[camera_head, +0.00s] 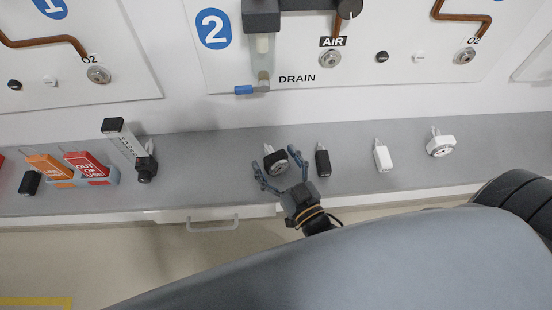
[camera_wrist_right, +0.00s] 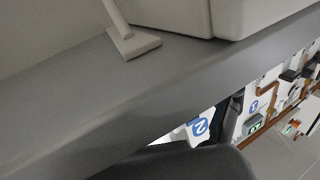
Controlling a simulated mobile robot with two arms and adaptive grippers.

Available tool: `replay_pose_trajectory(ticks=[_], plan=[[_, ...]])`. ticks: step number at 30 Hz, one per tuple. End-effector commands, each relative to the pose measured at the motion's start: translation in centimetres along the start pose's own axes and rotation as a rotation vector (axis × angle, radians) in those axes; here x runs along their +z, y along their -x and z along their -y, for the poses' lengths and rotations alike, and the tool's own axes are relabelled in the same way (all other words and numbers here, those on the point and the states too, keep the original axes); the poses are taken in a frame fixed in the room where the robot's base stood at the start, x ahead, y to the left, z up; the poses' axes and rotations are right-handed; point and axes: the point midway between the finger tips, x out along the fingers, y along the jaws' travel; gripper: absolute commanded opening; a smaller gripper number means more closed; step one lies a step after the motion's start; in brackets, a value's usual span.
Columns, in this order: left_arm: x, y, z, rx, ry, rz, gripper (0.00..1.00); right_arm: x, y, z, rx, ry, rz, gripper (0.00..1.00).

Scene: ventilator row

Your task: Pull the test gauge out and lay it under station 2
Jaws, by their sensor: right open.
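A round black-rimmed gauge with a metal plug (camera_head: 276,160) lies on the grey shelf below the station 2 panel (camera_head: 290,95). A white round gauge with a dial (camera_head: 440,144) lies farther right on the same shelf. I cannot tell which is the test gauge. My right gripper (camera_head: 276,172) is open, with its fingers spread on either side of the black gauge; I cannot tell whether they touch it. The AIR outlet (camera_head: 329,57) and the right O2 outlet (camera_head: 464,56) look empty. My left gripper is not in view.
A black plug piece (camera_head: 323,162) and a white one (camera_head: 382,157) lie right of my right gripper. A flowmeter (camera_head: 128,145) and a holder with orange and red OUT OF USE tags (camera_head: 87,165) stand left. Shelf between flowmeter and black gauge is clear.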

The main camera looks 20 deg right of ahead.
Motion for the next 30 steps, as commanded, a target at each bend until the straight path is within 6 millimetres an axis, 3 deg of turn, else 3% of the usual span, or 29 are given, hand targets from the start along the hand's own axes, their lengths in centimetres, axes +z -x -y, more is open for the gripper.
replay_pose_trajectory(ticks=[5, 15, 21, 30], plan=[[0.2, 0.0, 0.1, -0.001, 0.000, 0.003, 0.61, 0.1, 1.2, 0.0, 0.000, 0.000, 0.003, 0.78], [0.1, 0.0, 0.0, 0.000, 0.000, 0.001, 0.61, 0.1, 8.1, 0.0, 0.000, 0.000, 0.005, 0.78], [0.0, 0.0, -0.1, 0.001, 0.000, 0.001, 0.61, 0.1, 11.1, 0.0, 0.000, 0.000, 0.002, 0.78], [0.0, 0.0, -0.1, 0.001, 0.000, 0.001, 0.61, 0.0, 12.0, 0.0, 0.000, 0.001, -0.002, 0.78]])
